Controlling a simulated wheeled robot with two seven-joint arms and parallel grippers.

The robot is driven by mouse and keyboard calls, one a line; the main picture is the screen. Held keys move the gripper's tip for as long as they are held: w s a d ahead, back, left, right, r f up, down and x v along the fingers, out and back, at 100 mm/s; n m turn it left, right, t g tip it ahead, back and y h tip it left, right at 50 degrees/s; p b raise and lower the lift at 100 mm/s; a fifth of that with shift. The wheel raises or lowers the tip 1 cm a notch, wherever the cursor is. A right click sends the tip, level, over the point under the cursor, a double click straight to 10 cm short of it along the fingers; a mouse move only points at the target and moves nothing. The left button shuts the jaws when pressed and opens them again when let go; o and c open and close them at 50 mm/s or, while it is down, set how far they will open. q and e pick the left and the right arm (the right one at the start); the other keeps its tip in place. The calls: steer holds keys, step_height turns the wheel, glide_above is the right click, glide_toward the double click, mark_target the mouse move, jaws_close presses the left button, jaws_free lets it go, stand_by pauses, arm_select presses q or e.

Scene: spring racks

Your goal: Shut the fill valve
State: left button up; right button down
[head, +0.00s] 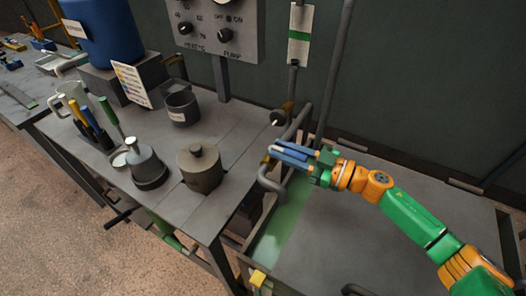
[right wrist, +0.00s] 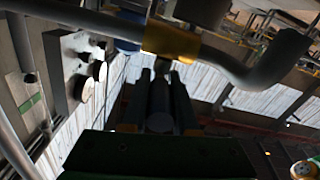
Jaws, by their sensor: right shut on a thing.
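The fill valve shows as a brass-coloured fitting on a grey pipe in the right wrist view (right wrist: 170,42). A dark bar-like handle (right wrist: 160,98) runs from below it between my fingers. My right gripper (head: 279,152) reaches in from the right in the head view, its blue fingers at the grey bent spout pipe (head: 272,184) above the tank. It is shut on the handle; the fingers hide most of the handle, and its exact angle is hard to tell. In the right wrist view the dark fingers (right wrist: 161,85) lie either side of the handle. My left gripper is not in view.
Greenish liquid (head: 285,222) shows in the tank opening below the spout. A second brass fitting (head: 287,107) sits on the pipework behind. The left bench holds a lidded pot (head: 199,168), a grey cup (head: 183,108) and tools. A control panel (head: 214,22) with dials stands behind.

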steer(key=shift+f, duration=0.1)
steer(key=c, duration=0.7)
jaws_free()
steer(key=b+v, duration=0.2)
steer(key=v, duration=0.4)
steer(key=shift+s+d+f, duration=0.1)
steer(key=shift+d+f, duration=0.1)
steer(key=shift+s+d+r, duration=0.2)
steer(key=shift+d+r, duration=0.05)
